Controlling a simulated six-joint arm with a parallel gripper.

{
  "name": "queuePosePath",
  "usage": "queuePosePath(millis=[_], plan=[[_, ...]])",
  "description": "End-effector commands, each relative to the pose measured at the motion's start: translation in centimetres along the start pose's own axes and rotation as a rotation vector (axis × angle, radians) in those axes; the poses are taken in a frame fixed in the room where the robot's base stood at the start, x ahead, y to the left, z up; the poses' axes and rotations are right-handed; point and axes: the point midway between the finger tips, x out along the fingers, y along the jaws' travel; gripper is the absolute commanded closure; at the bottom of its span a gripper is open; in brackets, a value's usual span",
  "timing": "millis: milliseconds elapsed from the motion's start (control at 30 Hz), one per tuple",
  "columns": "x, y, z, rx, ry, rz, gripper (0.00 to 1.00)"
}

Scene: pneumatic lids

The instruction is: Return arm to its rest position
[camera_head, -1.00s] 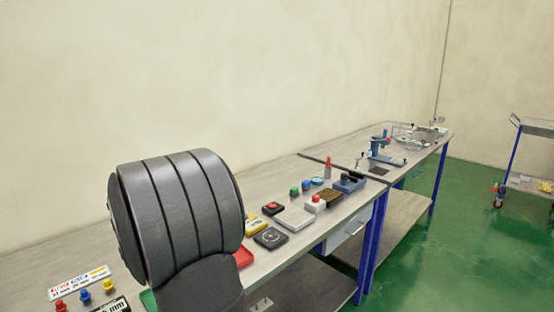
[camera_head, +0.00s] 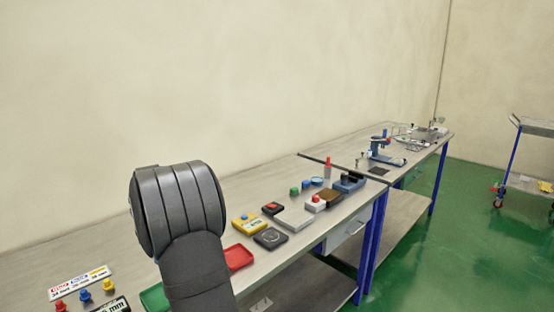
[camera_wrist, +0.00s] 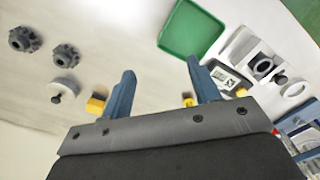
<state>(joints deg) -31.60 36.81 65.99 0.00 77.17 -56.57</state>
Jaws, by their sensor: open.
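My gripper (camera_wrist: 160,92) shows in the wrist view with its two blue fingers spread apart and nothing between them. It hangs above the bench top (camera_wrist: 115,35). In the head view my arm's dark grey rounded link stands at the lower left, in front of the bench (camera_head: 95,245), and my gripper is not visible there.
In the wrist view a green tray (camera_wrist: 190,30), dark gears (camera_wrist: 66,55) and yellow knobs (camera_wrist: 96,104) lie around my gripper. In the head view a red tray (camera_head: 238,257), a yellow box (camera_head: 246,223) and a black device (camera_head: 270,238) stand right of my arm.

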Motion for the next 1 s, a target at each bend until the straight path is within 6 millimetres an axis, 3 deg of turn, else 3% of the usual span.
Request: queuePosePath(millis=[433, 700, 1000], plan=[[0.9, 4.5, 0.3, 0.388, -0.001, -0.001, 0.44], [2.1, 4.2, -1.9, 0.392, -0.001, 0.000, 0.44], [2.3, 4.1, -2.1, 0.392, 0.000, 0.000, 0.44]])
